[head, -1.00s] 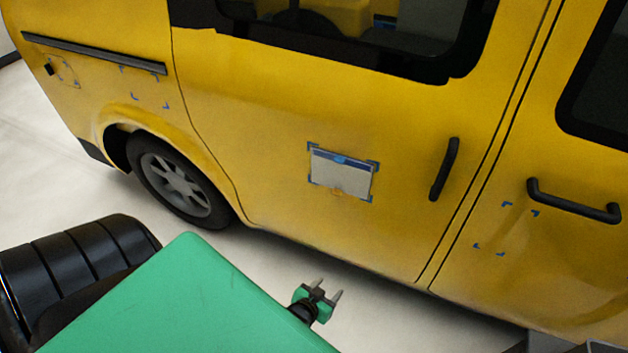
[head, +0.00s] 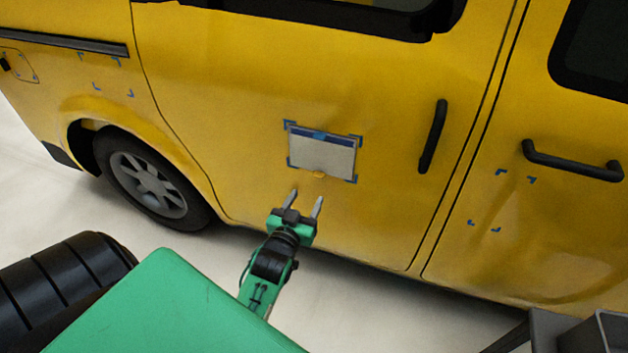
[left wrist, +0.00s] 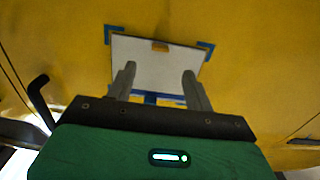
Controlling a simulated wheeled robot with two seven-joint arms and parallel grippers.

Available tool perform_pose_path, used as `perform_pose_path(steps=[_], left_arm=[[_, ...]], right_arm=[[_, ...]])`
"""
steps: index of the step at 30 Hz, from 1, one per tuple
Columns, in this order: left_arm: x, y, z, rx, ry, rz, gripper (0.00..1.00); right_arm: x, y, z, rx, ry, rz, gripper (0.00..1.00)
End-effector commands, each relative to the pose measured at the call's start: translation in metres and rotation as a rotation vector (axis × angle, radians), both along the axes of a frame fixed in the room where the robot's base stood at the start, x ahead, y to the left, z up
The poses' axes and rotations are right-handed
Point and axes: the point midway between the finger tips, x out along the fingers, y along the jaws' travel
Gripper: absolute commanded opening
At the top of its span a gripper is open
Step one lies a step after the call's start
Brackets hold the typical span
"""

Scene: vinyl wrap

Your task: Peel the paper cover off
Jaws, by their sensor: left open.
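The paper cover (head: 322,156) is a pale grey-white sheet on the yellow van's sliding door, with a blue strip along its top and blue corner marks around it. A small yellow-orange tab (head: 319,174) sits at its lower edge. My left gripper (head: 304,204) is open and empty, just below the sheet, fingers pointing up toward it. In the left wrist view the sheet (left wrist: 155,64) lies ahead of the two spread fingers (left wrist: 158,80), with the tab (left wrist: 160,46) at its far edge. My right gripper is not in view.
The yellow van (head: 230,100) fills the background. A black door handle (head: 433,137) is right of the sheet, and another handle (head: 572,161) is further right. Empty blue corner marks (head: 500,201) are on the front door. A grey bin (head: 606,332) stands at lower right.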

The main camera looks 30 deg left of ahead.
Motion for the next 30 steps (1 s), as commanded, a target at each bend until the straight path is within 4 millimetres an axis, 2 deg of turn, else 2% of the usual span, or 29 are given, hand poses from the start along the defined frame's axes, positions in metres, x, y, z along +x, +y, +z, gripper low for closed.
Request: perform_pose_path(steps=[6,13,18,27,30], left_arm=[[0.038,0.009,0.000,0.000,-0.001,0.000,0.53],[0.067,0.016,0.000,0.000,-0.001,0.000,0.53],[0.077,0.019,0.000,0.000,0.000,0.000,0.53],[0.078,0.019,-0.001,0.000,0.001,0.000,0.53],[0.078,0.019,-0.001,0.000,0.001,0.000,0.35]], right_arm=[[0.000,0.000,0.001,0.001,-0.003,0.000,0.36],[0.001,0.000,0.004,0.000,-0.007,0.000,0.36],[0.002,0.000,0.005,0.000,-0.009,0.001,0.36],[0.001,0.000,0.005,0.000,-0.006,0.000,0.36],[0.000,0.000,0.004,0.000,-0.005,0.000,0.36]])
